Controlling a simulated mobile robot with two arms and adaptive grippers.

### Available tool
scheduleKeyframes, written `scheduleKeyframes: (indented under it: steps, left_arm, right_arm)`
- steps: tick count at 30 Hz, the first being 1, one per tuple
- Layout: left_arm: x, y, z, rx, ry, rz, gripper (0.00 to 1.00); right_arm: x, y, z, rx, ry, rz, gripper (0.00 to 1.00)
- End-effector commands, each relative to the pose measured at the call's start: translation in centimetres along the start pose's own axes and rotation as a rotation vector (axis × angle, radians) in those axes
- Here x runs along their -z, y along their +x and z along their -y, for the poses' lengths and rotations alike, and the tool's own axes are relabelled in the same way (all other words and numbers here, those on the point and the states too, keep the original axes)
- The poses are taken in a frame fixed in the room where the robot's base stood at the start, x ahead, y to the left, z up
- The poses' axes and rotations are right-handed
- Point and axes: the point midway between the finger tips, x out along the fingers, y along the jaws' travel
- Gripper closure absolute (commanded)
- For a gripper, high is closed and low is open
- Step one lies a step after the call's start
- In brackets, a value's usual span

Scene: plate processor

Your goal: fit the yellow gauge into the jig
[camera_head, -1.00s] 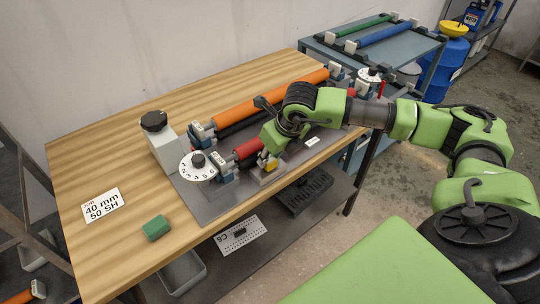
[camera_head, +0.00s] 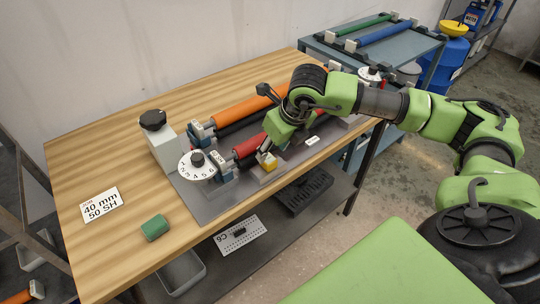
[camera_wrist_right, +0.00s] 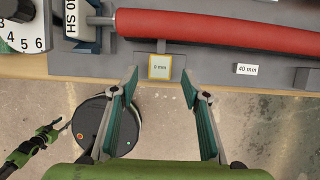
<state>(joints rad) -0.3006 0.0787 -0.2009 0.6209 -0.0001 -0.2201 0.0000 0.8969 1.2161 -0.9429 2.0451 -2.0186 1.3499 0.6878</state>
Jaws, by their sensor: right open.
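The yellow gauge (camera_head: 269,164) sits on a small grey jig block (camera_head: 268,177) at the front edge of the machine plate, beside the red roller. In the right wrist view the gauge (camera_wrist_right: 160,67) shows as a pale square marked "6 mm" with a yellow rim, surrounded by the grey jig (camera_wrist_right: 176,62). How deep it is seated I cannot tell. My right gripper (camera_wrist_right: 160,84) is open and empty, its fingertips spread to either side of the gauge and apart from it. In the head view this gripper (camera_head: 267,153) is just above the gauge. My left gripper is not in view.
The red roller (camera_wrist_right: 220,32) runs close behind the jig. A numbered dial (camera_head: 197,166) and an orange roller (camera_head: 240,107) are on the machine. A green block (camera_head: 155,227) and a "40 mm 50 SH" card (camera_head: 102,205) lie on the wooden table (camera_head: 95,160).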

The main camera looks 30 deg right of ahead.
Motion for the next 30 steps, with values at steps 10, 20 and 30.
scheduleKeyframes:
  steps: [10, 20, 30]
  left_arm:
    - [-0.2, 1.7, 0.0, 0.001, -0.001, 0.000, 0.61]
    - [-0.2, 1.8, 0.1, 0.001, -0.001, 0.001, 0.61]
    - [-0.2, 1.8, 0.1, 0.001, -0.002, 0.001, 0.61]
  right_arm:
    - [0.0, -6.8, 0.0, 0.001, 0.000, 0.003, 0.57]
    - [0.0, -8.3, 0.0, 0.001, -0.001, 0.000, 0.57]
    - [0.0, -8.2, 0.0, 0.000, -0.001, 0.000, 0.57]
